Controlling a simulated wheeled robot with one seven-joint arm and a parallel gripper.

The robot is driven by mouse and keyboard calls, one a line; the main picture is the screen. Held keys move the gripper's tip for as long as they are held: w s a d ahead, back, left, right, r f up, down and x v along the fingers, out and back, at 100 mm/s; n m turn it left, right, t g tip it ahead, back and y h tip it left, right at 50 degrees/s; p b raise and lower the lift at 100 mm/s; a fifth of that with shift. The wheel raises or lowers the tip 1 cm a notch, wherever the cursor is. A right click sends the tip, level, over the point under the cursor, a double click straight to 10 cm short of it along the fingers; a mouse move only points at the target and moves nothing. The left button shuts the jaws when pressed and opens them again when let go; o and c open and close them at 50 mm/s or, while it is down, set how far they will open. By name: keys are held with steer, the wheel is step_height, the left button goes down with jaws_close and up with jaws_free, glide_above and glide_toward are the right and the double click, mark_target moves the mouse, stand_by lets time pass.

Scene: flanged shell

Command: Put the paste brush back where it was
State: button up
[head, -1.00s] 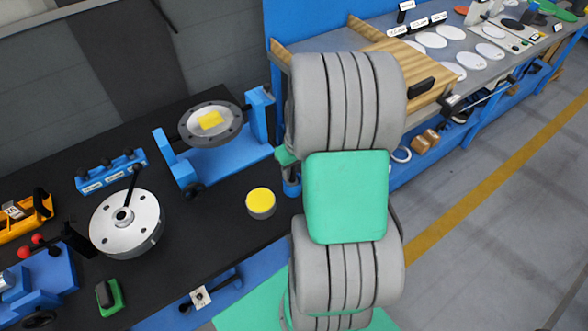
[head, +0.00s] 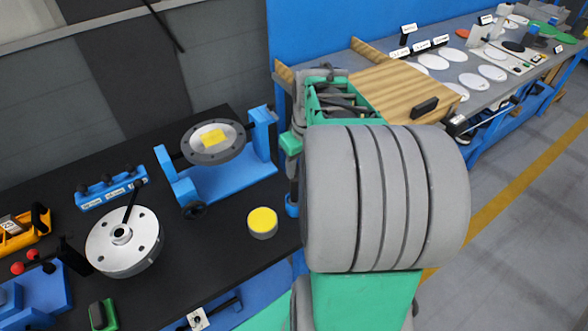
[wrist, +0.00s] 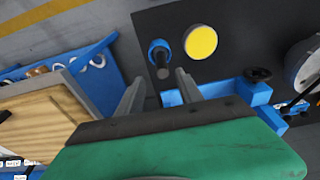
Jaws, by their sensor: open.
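The paste brush shows in the wrist view as a dark handle (wrist: 162,72) standing in a round blue holder (wrist: 158,49). The blue holder also shows in the head view (head: 292,206), at the right edge of the black bench, mostly covered by my arm. My gripper (wrist: 159,76) is open, with one finger on each side of the handle's end in the picture. I cannot tell whether either finger touches it. In the head view my gripper (head: 292,168) is above the holder, partly hidden by my arm. No bristles are visible.
A yellow-topped tin (head: 262,222) stands close to the holder. A flanged shell (head: 213,141) with a yellow patch sits in a blue stand (head: 232,172). A silver disc (head: 123,240) is farther left. A wooden box (head: 415,88) lies right of my arm.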

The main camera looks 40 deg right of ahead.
steer(key=s+a+r+t, duration=0.1)
steer(key=a+r, duration=0.1)
steer(key=a, duration=0.8)
steer(key=s+a+r+t, duration=0.1)
steer(key=s+a+r, duration=0.1)
steer(key=a, duration=0.8)
steer(key=shift+s+r+n, duration=0.3)
steer(key=shift+d, duration=0.1)
